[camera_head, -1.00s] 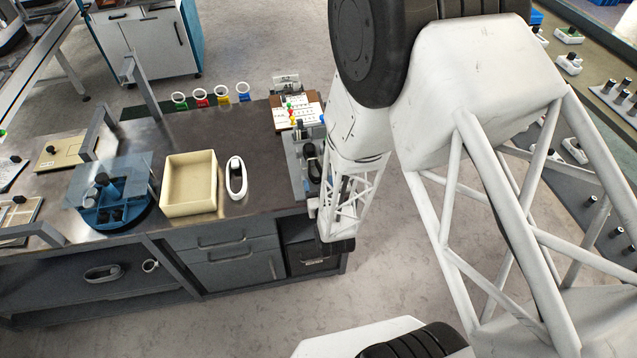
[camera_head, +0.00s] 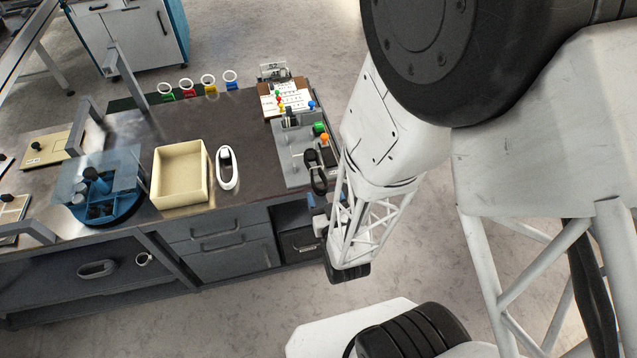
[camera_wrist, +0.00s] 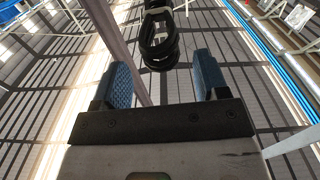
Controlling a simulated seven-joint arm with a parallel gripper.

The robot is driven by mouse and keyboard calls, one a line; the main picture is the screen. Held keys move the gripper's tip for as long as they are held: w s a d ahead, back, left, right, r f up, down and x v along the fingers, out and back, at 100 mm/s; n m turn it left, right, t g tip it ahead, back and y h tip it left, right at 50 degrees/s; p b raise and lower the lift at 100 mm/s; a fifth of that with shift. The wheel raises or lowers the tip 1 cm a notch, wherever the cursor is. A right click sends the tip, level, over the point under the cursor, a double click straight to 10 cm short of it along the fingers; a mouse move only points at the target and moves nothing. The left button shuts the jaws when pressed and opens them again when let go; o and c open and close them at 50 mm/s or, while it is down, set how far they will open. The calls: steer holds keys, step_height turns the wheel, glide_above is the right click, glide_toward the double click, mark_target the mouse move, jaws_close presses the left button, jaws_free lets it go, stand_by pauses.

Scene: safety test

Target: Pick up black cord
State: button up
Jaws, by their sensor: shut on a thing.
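The black cord (camera_head: 317,172) is a bundle of dark loops at the right end of the workbench, beside the grey panel. My gripper (camera_head: 318,203) is at the bench's right edge, just below the cord in the picture. The exact contact is hard to see.
The grey panel (camera_head: 292,165) carries green (camera_head: 319,128) and orange (camera_head: 324,138) knobs close to my arm. A cream tray (camera_head: 157,185), a white oval holder (camera_head: 227,180) and a blue round organiser (camera_head: 128,208) stand further left.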

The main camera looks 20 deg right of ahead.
steer(key=shift+s+d+r, duration=0.1)
steer(key=shift+s+r, duration=0.1)
steer(key=shift+s, duration=1.5)
